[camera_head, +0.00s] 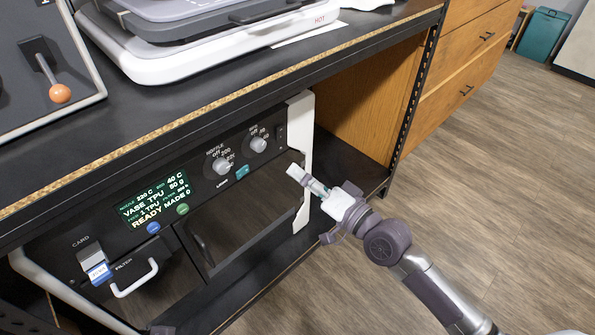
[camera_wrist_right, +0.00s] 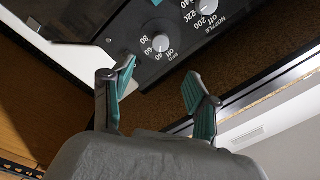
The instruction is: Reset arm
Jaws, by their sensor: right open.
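My right gripper (camera_head: 306,180) is in front of the right end of a black machine (camera_head: 105,235), near its white side frame (camera_head: 299,110). In the right wrist view the gripper (camera_wrist_right: 160,86) shows two teal-padded fingers apart, with nothing between them. The bed knob (camera_wrist_right: 160,42) of the machine is just beyond the fingertips in that view. In the head view the bed knob (camera_head: 258,144) and the nozzle knob (camera_head: 222,167) are left of the gripper.
The machine stands on a shelf under a black bench top (camera_head: 160,105). On the bench are a white-based device (camera_head: 175,62) and a panel with an orange-knobbed lever (camera_head: 60,93). Wooden drawers (camera_head: 465,55) stand at the right. The wood floor (camera_head: 500,160) is clear.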

